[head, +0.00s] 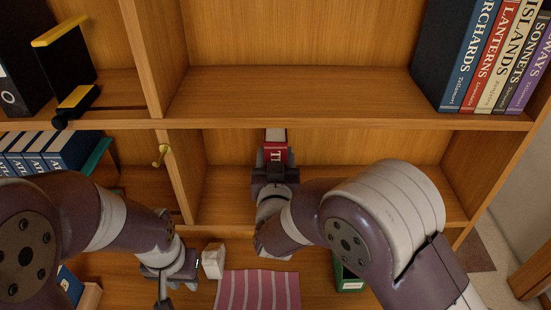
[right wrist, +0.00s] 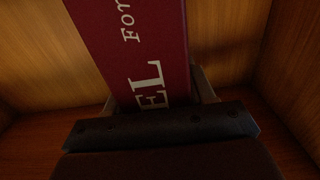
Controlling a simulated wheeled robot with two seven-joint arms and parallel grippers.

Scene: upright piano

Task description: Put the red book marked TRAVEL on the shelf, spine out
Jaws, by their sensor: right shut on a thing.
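The red book (head: 274,153) marked with white letters is in the middle compartment below the long shelf board, in the head view. Its spine faces me; only the start of the title shows there. In the right wrist view the red book (right wrist: 135,45) rises away from the gripper, with "EL" and "For" readable. My right gripper (head: 274,174) is shut on its near end, one finger on each side, as the right wrist view shows (right wrist: 155,105).
The shelf (head: 300,91) above holds several upright books (head: 483,55) at its right end. Bare wood lies on both sides of the red book. Below are a striped pink cloth (head: 258,289), a white object (head: 213,261) and a green box (head: 347,277).

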